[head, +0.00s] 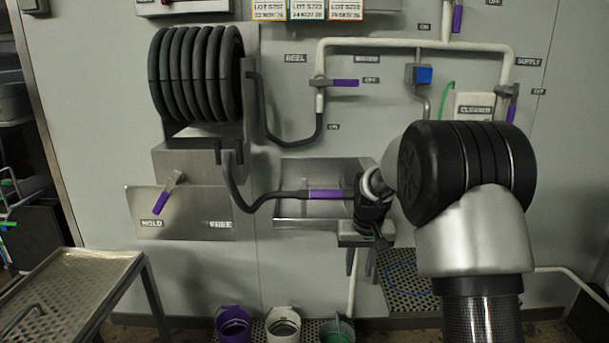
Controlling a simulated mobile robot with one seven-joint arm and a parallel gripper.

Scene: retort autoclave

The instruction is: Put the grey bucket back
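Three buckets stand in a row on the floor at the bottom of the head view, cut off by the frame edge. One is purple (233,322), one is white (283,323), and the right one looks grey (337,331) with green inside it. My gripper (371,226) is well above and to the right of the grey bucket, by the wall at the right end of a steel tray.
A black hose reel (196,75) hangs on the wall. Its hose ends in a purple-gripped nozzle (326,194) just left of my gripper. White pipes with purple-handled valves run above. A perforated steel table (75,275) stands at left; a perforated shelf (408,285) is at lower right.

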